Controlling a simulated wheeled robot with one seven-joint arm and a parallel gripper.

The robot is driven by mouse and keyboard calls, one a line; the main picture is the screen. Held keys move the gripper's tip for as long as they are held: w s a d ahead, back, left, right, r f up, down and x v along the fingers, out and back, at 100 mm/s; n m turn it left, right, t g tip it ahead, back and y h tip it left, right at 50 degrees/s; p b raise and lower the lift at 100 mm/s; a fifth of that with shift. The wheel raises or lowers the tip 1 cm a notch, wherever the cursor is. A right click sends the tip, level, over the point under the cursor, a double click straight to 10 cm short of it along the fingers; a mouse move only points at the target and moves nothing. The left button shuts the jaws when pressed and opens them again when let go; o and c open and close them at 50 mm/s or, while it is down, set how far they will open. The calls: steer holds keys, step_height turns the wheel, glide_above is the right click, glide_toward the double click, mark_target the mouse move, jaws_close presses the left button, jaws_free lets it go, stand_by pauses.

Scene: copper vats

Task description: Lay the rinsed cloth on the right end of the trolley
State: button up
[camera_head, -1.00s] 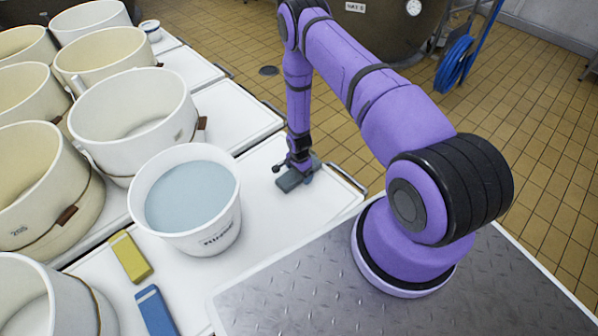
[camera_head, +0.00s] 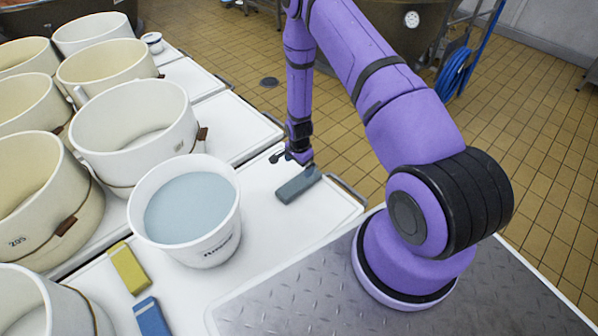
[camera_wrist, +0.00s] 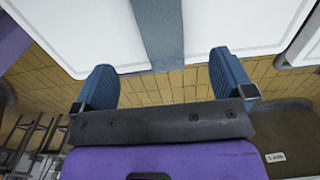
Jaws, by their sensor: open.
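The grey-blue folded cloth (camera_head: 299,186) lies flat on the white trolley top (camera_head: 270,220), near its right end. Its far end comes close to the trolley's edge. In the wrist view the cloth (camera_wrist: 158,30) runs as a strip over the white top to the edge. My gripper (camera_head: 293,158) is just above and behind the cloth in the head view, apart from it. In the wrist view my gripper (camera_wrist: 165,85) has its two blue fingers wide apart with nothing between them. The white bucket (camera_head: 185,245) of bluish water stands left of the cloth.
A yellow block-shaped piece (camera_head: 129,268) and a blue one (camera_head: 153,318) lie left of the bucket. Several cream tubs (camera_head: 135,135) fill the left side. White trolley top is bare between bucket and cloth. Tiled floor (camera_head: 530,170) lies beyond.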

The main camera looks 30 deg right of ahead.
steer(key=w+a+r+n+t, duration=0.1)
steer(key=w+r+n, duration=0.1)
steer(key=r, duration=1)
steer(key=w+r+n, duration=0.2)
steer(key=r, duration=0.9)
steer(key=s+a+r+n+t, duration=0.1)
steer(key=s+r+n, duration=0.15)
steer(key=r, duration=0.75)
steer(key=s+a+r+n+t, duration=0.1)
steer(key=s+a+r, duration=0.15)
steer(key=r, duration=0.75)
steer(key=s+a+r+n, duration=0.2)
steer(key=s+r+n, duration=0.2)
steer(key=s+r, duration=0.9)
steer(key=s+r+n+t, duration=0.1)
steer(key=s+r+n, duration=0.1)
steer(key=s, duration=0.6)
steer(key=s+a+r+n+t, duration=0.1)
steer(key=s+r+n, duration=0.1)
steer(key=s+r, duration=0.2)
steer(key=s, duration=0.3)
steer(key=shift+s+a+r, duration=0.15)
steer(key=shift+s+r, duration=0.15)
steer(key=shift+s, duration=0.05)
steer(key=shift+c, duration=0.5)
